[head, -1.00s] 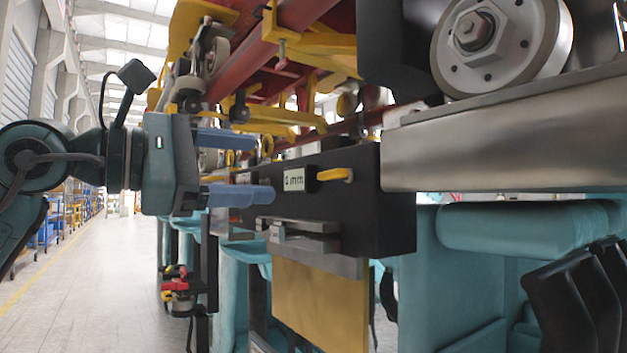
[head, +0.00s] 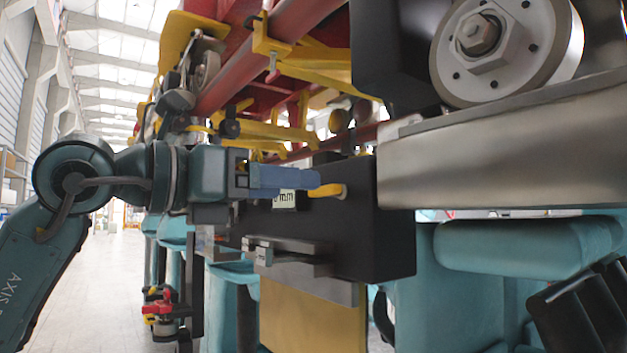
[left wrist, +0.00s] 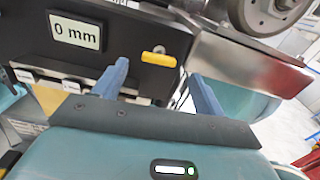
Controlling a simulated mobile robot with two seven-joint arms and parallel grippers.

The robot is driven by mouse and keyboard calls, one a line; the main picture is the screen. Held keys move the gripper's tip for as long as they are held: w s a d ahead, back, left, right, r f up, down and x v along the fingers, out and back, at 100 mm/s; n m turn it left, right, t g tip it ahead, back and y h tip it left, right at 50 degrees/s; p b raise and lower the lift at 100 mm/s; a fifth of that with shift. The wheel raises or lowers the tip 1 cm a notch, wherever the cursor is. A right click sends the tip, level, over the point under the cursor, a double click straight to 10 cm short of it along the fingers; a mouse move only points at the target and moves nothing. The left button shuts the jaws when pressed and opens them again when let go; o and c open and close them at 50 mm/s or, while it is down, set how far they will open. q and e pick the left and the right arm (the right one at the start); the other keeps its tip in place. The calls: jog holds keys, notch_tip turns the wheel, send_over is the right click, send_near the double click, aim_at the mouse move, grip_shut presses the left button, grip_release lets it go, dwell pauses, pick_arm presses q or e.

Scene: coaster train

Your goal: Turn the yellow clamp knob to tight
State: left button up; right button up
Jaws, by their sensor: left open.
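The yellow clamp knob (head: 334,191) is a small bar handle on the front of a black box (head: 375,230) under the train. It lies nearly level in the left wrist view (left wrist: 159,59). My left gripper (head: 314,180) comes in from the left, its blue fingers at the knob in the head view. In the left wrist view my open fingers (left wrist: 158,70) point toward the box, with the knob between and just beyond their tips. I cannot tell whether they touch it. My right gripper is out of view.
A display (left wrist: 75,32) beside the knob reads "0 mm"; fingers partly cover it in the head view. A metal plate (head: 290,252) juts out below. A metal beam (head: 510,150) and wheel (head: 505,50) are at right. The floor at left is clear.

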aim_at(331, 191)
pick_arm(q)
jog(key=p+x, duration=0.1)
jog(key=x, duration=0.4)
jog(key=shift+w+d, duration=0.2)
jog(key=shift+c, duration=0.4)
